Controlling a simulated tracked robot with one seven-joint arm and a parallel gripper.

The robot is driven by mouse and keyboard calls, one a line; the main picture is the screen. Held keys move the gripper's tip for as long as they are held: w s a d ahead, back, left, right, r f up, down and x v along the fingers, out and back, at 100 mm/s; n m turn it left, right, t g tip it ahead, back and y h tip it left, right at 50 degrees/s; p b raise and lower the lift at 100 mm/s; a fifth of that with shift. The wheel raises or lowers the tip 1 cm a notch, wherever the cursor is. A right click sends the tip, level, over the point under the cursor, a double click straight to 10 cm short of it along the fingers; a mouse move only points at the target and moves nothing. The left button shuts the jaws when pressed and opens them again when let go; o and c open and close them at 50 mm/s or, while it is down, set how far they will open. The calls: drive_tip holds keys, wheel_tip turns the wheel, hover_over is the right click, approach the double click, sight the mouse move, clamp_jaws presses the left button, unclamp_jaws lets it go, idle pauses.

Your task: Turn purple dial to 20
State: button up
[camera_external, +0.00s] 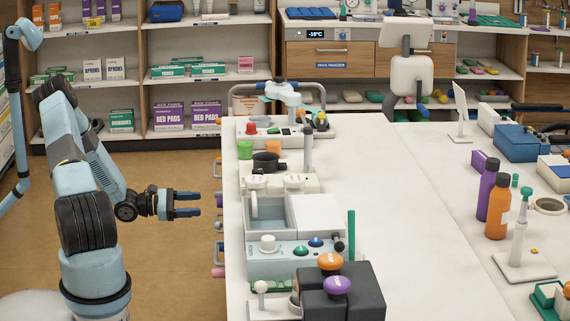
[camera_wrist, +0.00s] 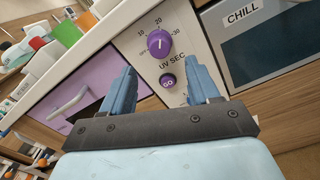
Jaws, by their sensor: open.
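The purple dial (camera_wrist: 158,44) sits on a pale panel marked "UV SEC" in the wrist view. Small scale numbers, 20 and 30 among them, run around its upper side. A white pointer line shows on the dial, but its exact setting is too small to read. A purple button (camera_wrist: 167,81) marked "GO" is just below. My gripper (camera_wrist: 161,74) is open and empty, its fingers apart on either side of the button, with the dial beyond the tips. In the external view my gripper (camera_external: 188,204) points right toward the counter's front, where the dial is hidden.
A purple drawer (camera_wrist: 78,101) with a handle lies left of the panel, and a dark "CHILL" window (camera_wrist: 275,52) lies right. The counter (camera_external: 400,200) holds several devices along its near edge. Handles stick out from the counter front. Open floor (camera_external: 180,265) surrounds my arm.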

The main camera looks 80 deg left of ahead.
drive_tip(key=w, duration=0.7)
drive_tip(key=shift+w, duration=0.15)
drive_tip(key=shift+c, duration=0.2)
drive_tip(key=c, duration=1)
drive_tip(key=shift+n, duration=0.7)
drive_tip(key=o, duration=1)
drive_tip(key=shift+o, duration=0.2)
drive_tip(key=s, duration=1.4)
